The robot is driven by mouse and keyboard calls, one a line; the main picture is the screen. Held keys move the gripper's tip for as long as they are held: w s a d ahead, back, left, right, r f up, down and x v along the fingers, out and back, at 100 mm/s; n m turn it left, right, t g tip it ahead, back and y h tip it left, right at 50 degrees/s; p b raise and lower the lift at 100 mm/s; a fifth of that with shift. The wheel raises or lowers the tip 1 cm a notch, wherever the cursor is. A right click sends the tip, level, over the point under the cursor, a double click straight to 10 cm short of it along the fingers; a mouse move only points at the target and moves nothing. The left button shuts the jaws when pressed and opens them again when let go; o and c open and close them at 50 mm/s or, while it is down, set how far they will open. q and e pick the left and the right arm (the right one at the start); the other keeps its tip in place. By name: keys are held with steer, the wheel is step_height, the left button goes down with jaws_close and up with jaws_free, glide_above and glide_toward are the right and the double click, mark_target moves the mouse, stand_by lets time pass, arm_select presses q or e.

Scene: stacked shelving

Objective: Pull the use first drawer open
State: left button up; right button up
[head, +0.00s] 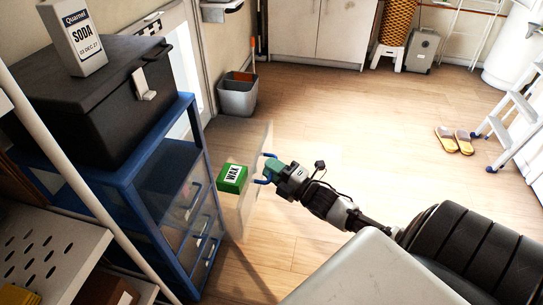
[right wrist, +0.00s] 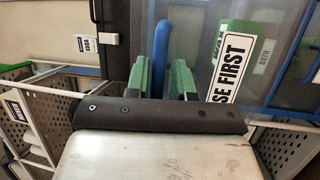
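The drawer with the USE FIRST label (right wrist: 232,68) has a clear front panel (head: 250,204) and a blue handle (head: 268,158). In the head view this front stands well out from the blue drawer unit (head: 130,172), so the drawer is open. A green WAX box (head: 233,178) sits in it. My right gripper (head: 270,172) is at the handle. In the right wrist view the blue handle (right wrist: 161,50) lies between the gripper's green fingers (right wrist: 162,80), which look closed around it. My left gripper is not in view.
A black case (head: 85,95) with a SODA box (head: 75,38) stands on the unit. More clear drawers are below. A shelf (head: 55,243) stands at the left. A grey bin (head: 238,97), slippers (head: 455,140) and a step ladder (head: 515,115) are farther off. The middle floor is free.

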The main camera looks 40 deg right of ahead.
steer(key=v, duration=1)
steer(key=shift+s, duration=0.4)
steer(key=shift+d, duration=0.1)
